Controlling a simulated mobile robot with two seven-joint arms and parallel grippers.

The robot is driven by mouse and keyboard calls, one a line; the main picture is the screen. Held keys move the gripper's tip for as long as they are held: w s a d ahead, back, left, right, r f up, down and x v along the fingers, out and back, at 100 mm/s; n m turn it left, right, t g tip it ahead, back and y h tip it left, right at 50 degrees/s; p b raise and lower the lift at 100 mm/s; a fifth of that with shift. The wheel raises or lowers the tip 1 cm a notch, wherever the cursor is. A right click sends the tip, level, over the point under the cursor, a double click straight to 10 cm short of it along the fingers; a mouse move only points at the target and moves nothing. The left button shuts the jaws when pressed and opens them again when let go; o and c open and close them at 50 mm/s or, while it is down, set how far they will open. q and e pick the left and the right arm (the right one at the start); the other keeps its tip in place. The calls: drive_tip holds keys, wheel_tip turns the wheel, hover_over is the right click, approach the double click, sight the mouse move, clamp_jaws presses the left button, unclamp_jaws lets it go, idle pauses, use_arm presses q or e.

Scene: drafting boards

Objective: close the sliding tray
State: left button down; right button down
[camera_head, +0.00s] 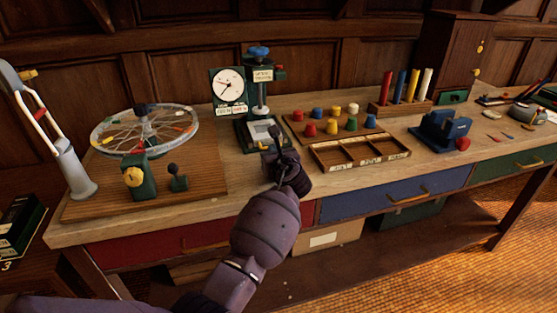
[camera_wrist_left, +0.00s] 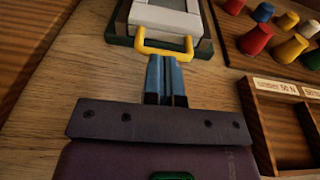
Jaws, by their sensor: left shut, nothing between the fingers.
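The sliding tray (camera_head: 262,131) is a pale grey-white plate in a dark green base, below a small press-like stand with a blue knob. In the left wrist view the tray (camera_wrist_left: 165,20) is at the top, with a yellow loop handle (camera_wrist_left: 165,51) on its near edge. My left gripper (camera_head: 275,152) is at the near side of the tray. In the left wrist view its blue fingers (camera_wrist_left: 166,62) are together, empty, with the tips right at the handle's bar. I cannot tell whether they touch it. The gripper partly hides the tray's front in the head view. My right gripper is not in view.
A round dial (camera_head: 229,85) stands left of the press stand. A wooden board with several coloured pegs (camera_head: 331,127) and an open compartment box (camera_head: 360,152) lie close on the right. A spoked wheel (camera_head: 146,127) stands on the left. Bare bench top shows left of the tray.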

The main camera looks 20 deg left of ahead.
sight(266, 139)
use_arm(q)
drive_tip(key=shift+w+a, duration=0.25)
drive_tip(key=shift+w, duration=0.15)
drive_tip(key=shift+w+a, duration=0.3)
drive_tip(key=shift+w, duration=0.2)
drive_tip(key=x, duration=0.2)
drive_tip(key=shift+w+a+r, duration=0.15)
drive_tip(key=shift+w+a, duration=0.1)
drive_tip(key=shift+w, duration=0.05)
drive_tip(key=shift+w+a, duration=0.1)
drive_tip(key=shift+w, duration=0.05)
drive_tip(key=shift+r, duration=0.1)
